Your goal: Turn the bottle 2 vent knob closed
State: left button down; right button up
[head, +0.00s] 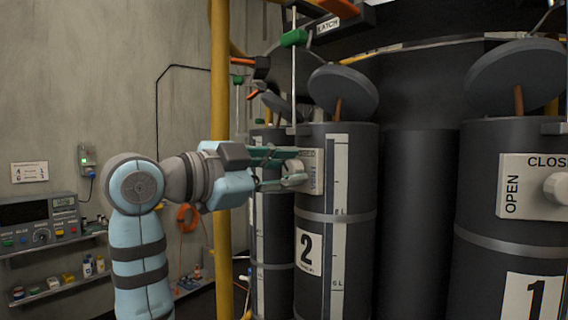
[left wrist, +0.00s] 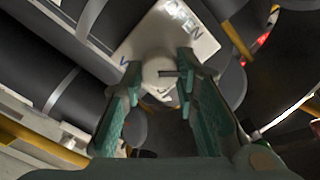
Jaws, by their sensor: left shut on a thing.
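Bottle 2 (head: 309,210) is a dark upright cylinder with a "2" label, standing mid-view in the head view. Its pale vent knob (head: 296,182) sits on a white plate (head: 316,171) near the top of the bottle. In the left wrist view the knob (left wrist: 158,73) is round, with a dark mark, and the plate (left wrist: 190,38) reads "OPEN". My left gripper (head: 283,171) reaches in from the left and is shut on the knob, one green finger on each side. The fingers partly hide the knob and the plate's lettering. My right gripper is not in view.
Bottle 1 (head: 489,265) stands at the right with its own knob (head: 557,188) and plate. A yellow post (head: 221,90) rises close behind my left arm. Round dark lids (head: 343,91) tilt above the bottles. Shelves with an instrument box (head: 40,222) line the left wall.

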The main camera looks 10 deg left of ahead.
pick_arm(q)
jog(key=m+p, duration=0.1)
jog(key=m, duration=0.3)
jog(key=m+p, duration=0.1)
jog(key=m, duration=0.3)
jog(key=shift+f+m, duration=0.1)
jog(key=shift+m, duration=0.2)
dwell(0.4)
jog(key=c, duration=1.4)
grip_release()
jog(key=shift+d, duration=0.1)
jog(key=shift+o, duration=0.8)
jog(key=shift+w, duration=0.1)
jog(key=v, duration=1.1)
jog(key=shift+s, duration=0.35)
